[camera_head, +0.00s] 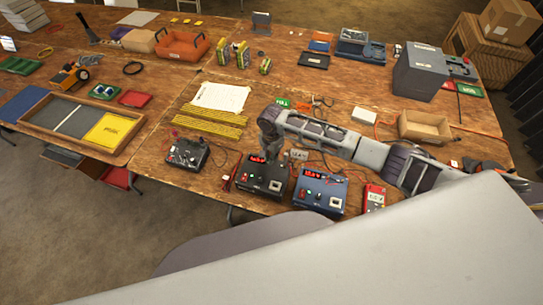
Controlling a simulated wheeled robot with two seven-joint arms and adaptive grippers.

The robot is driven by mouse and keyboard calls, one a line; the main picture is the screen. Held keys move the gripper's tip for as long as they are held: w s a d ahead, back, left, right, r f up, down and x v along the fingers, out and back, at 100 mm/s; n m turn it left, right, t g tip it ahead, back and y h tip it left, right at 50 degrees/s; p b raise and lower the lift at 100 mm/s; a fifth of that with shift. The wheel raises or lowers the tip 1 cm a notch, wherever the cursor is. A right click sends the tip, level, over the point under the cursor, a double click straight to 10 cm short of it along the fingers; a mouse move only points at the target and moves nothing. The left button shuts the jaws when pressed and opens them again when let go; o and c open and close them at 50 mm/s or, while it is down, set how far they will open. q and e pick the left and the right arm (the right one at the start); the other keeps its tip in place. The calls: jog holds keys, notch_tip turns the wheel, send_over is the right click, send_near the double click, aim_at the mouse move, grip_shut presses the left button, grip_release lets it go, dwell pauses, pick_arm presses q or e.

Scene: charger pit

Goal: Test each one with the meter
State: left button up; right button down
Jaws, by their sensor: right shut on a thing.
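A red handheld meter (374,198) lies near the table's front edge, right of a blue-grey box (320,190) with a lit red display. A black box (262,175) with a red display stands left of it. Several yellow-and-black blocks, perhaps batteries (243,55), stand at the back of the table. My right arm reaches in from the right. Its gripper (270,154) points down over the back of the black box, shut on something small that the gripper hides. Whether it touches the box, I cannot tell. My left gripper is not in view.
Another dark device (187,153) with cables stands left of the black box. Yellow strips (210,120) and a white sheet (220,96) lie behind it. Loose cables lie around the boxes.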

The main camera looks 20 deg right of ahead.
jog(key=shift+f, duration=0.3)
dwell(0.5)
jog(key=c, duration=1.1)
grip_release()
jog(key=shift+c, duration=0.2)
jog(key=shift+r, duration=0.15)
jog(key=shift+r, duration=3.65)
jog(key=shift+s+a, duration=0.1)
